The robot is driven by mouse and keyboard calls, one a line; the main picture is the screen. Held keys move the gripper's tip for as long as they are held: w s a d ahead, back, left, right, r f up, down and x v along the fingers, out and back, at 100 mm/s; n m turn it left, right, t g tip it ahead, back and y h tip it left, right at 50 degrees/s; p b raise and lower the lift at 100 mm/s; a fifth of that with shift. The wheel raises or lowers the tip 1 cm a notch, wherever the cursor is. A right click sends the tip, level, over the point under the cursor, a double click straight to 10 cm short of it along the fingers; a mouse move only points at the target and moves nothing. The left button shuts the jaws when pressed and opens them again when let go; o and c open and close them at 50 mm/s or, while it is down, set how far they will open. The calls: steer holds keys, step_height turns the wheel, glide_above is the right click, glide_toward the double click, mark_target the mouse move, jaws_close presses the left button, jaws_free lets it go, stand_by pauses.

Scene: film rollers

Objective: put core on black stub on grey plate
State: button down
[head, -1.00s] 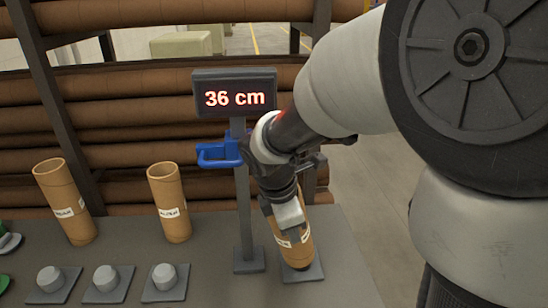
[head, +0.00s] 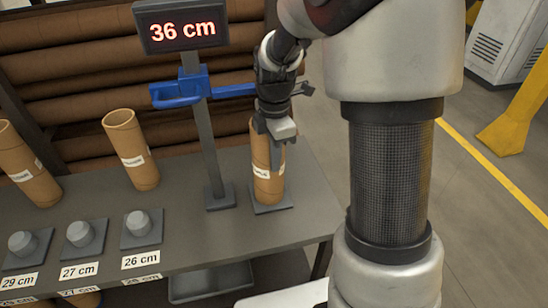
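A brown cardboard core (head: 268,178) with a white label stands upright on a grey plate (head: 272,209) at the right of the bench, beside the measuring post. My gripper (head: 277,138) is at its upper end, with a finger overlapping its upper side. The other finger is hidden, so I cannot tell whether the grip is closed. Two more cores, one at the left edge (head: 26,170) and one further right (head: 132,155), stand at the back. Grey stubs on grey plates sit in front, above labels 29 cm, 27 cm (head: 80,234) and 26 cm (head: 138,224). I see no black stub.
The measuring post (head: 197,140) carries a blue slide (head: 180,94) and a display (head: 180,26) reading 36 cm. The bench (head: 180,195) is clear between the post and the front stubs. Stacked brown rolls lie behind. Open floor and a yellow line are at right.

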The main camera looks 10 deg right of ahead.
steer(key=shift+f, duration=0.15)
steer(key=c, duration=2)
jaws_free()
